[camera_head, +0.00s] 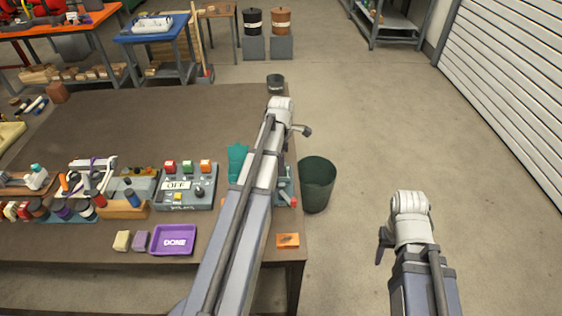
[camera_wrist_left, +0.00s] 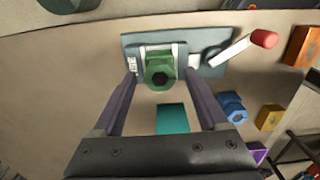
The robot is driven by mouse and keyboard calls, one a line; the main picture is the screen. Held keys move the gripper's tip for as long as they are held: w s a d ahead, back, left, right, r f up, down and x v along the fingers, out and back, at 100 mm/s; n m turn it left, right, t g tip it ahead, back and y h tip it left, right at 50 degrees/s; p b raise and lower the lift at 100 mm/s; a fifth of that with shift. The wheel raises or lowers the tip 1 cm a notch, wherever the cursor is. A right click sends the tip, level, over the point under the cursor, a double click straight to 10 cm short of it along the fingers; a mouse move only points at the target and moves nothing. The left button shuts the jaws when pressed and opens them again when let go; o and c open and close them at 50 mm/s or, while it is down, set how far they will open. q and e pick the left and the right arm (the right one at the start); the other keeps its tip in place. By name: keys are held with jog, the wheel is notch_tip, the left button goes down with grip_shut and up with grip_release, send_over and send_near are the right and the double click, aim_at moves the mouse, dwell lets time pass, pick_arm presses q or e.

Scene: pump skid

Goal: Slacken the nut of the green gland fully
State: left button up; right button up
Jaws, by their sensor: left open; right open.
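The green gland shows in the left wrist view with its hexagonal nut (camera_wrist_left: 158,76), which has a dark centre. It sits on a blue-grey plate (camera_wrist_left: 214,68) beside a pale lever with a red end (camera_wrist_left: 264,39). My left gripper (camera_wrist_left: 160,65) is open, with one finger on each side of the gland and visible gaps to the nut. In the head view my left arm covers most of the fixture, and the left fingers are hidden. My right gripper (camera_head: 384,246) is open and empty, over the floor right of the table.
A teal block (camera_wrist_left: 172,118) and a blue hexagonal part (camera_wrist_left: 231,106) lie near the gland. On the table are a purple DONE tray (camera_head: 173,252), a control panel (camera_head: 200,201) reading OFF and an orange block (camera_head: 288,240). A dark green bin (camera_head: 317,185) stands beside the table.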

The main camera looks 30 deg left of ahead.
pick_arm(q)
notch_tip(320, 180, up, 8)
jog(key=p, duration=0.7)
jog(key=shift+f, duration=0.2)
jog(key=s+d+m, duration=0.5)
jog(key=d+m, duration=0.4)
jog(key=d, duration=0.1)
jog(key=s+d+m, duration=0.6)
jog(key=d+m, duration=0.3)
jog(key=d, duration=0.1)
jog(key=s+d+m+y, duration=0.1)
jog(key=s+d+m, duration=0.5)
jog(key=d+m, duration=0.3)
jog(key=shift+s+d+m, duration=0.15)
jog(key=shift+d+m, duration=0.25)
jog(key=shift+m, duration=0.2)
